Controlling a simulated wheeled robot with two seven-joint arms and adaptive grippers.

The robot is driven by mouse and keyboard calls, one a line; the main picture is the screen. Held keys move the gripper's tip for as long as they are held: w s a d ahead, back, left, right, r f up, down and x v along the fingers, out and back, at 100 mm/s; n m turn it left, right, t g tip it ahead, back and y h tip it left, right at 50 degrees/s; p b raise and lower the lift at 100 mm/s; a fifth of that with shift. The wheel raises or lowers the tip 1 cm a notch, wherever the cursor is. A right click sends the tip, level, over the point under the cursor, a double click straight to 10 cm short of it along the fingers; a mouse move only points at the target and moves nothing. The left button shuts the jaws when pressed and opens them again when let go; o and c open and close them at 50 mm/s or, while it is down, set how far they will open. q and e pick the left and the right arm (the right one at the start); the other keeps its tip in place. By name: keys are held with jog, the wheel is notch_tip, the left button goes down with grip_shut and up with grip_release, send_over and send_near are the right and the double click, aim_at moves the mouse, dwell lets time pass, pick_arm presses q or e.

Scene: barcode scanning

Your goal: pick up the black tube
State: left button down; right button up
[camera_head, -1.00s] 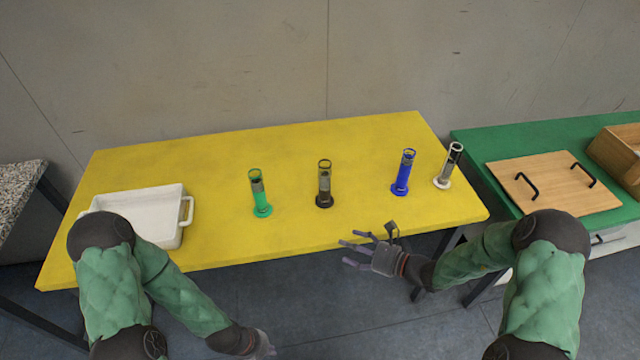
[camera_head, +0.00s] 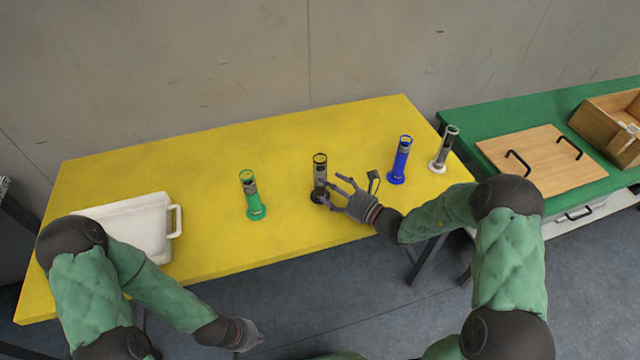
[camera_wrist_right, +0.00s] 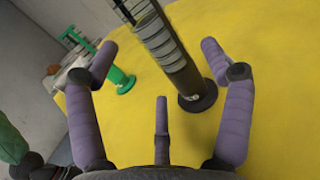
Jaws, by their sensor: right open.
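The black tube (camera_head: 319,178) stands upright on its round base on the yellow table (camera_head: 150,165). In the right wrist view the black tube (camera_wrist_right: 170,55) stands just ahead, in the gap between the spread fingers. My right gripper (camera_head: 336,190) is open and empty, right beside the tube on its right, low near its base; its fingers also show in the right wrist view (camera_wrist_right: 160,75). I cannot tell whether any finger touches the tube. My left gripper (camera_head: 246,335) is below the table's front edge; its fingers are too small to read.
A green tube (camera_head: 252,195) stands to the left, also in the right wrist view (camera_wrist_right: 120,78). A blue tube (camera_head: 400,160) and a white tube (camera_head: 443,150) stand to the right. A white tray (camera_head: 176,222) is at the left. A green table (camera_head: 470,118) holds a wooden lid (camera_head: 540,165) and box (camera_head: 600,125).

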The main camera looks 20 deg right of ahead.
jog(key=x, duration=0.1)
jog(key=b+x, duration=0.1)
jog(key=x, duration=0.2)
jog(key=shift+f+b, duration=0.3)
jog(key=shift+w+a+r, duration=0.1)
jog(key=shift+w+a, duration=0.05)
jog(key=shift+w, duration=0.15)
jog(key=c, duration=1.6)
